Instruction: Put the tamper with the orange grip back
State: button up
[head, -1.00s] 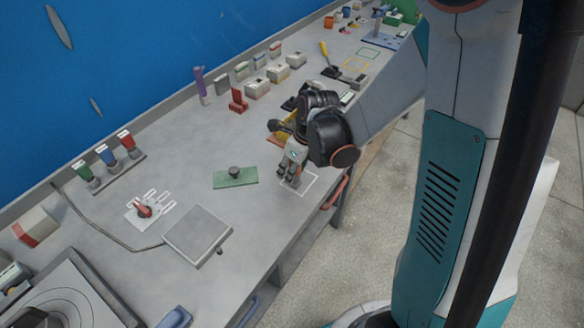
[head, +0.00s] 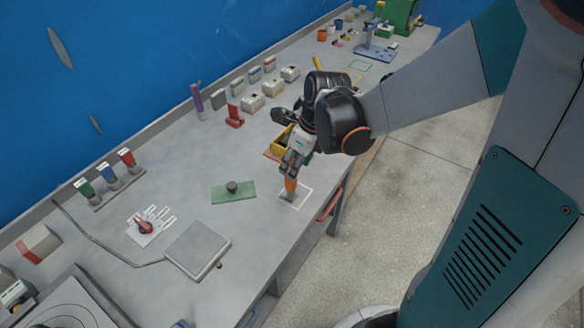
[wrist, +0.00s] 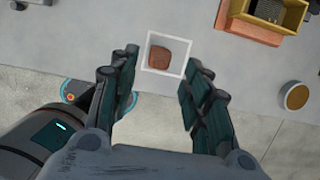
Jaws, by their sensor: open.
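The tamper with the orange grip (head: 291,185) stands upright on the bench inside a white square outline (head: 308,196). In the wrist view its brownish-orange top (wrist: 159,57) shows within the white outline (wrist: 184,55). My gripper (head: 292,168) is directly above the tamper, pointing down. In the wrist view its two fingers are spread apart, with nothing held between them; the tamper appears beyond the tips. In the head view the fingertips overlap the upper end of the grip.
A yellow bin (head: 281,139) stands behind my gripper. A grey square plate (head: 198,249) is nearer at the left. The bench's front edge is close to the outline; bare bench surrounds the tamper.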

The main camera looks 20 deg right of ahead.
jog(key=s+r+n+t+h, duration=0.1)
jog(key=s+r+n, duration=0.5)
jog(key=n, duration=0.8)
jog(key=s+a+r+n+t, duration=0.1)
jog(key=s+r+n+t, duration=0.2)
jog(key=s+r+n, duration=0.4)
jog(key=n, duration=0.7)
jog(key=shift+s+n+t+h, duration=0.3)
jog(key=shift+n+h, duration=0.1)
